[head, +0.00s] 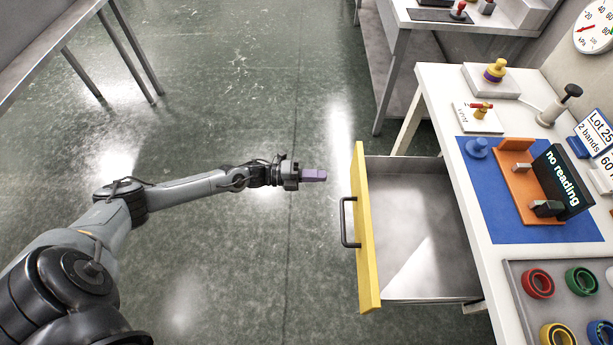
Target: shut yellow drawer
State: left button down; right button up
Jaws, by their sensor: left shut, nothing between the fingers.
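The yellow drawer (367,230) stands pulled out from under the white bench, at the right of the head view. Its yellow front faces left and carries a dark bar handle (344,222). The grey inside of the drawer looks empty. My left gripper (322,175) has purple fingertips. It is shut with nothing in it, a short way left of the drawer front near its far end, apart from it. My right gripper is not in view.
The white bench (437,115) holds a blue mat (470,200), an orange fixture with a "no reading" display (563,182), and a grey tray (513,268) of coloured rings. Another table (395,55) stands behind. The floor left of the drawer is clear.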

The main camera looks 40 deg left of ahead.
aim_at(356, 176)
pick_arm(q)
jog(key=b+x, duration=0.1)
jog(key=x, duration=0.6)
jog(key=shift+w+d+f+b, duration=0.1)
jog(key=shift+w+d+b, duration=0.1)
jog(key=shift+d+b, duration=0.2)
jog(key=shift+w+d, duration=0.2)
jog(key=shift+w, duration=0.05)
jog(key=shift+w, duration=0.1)
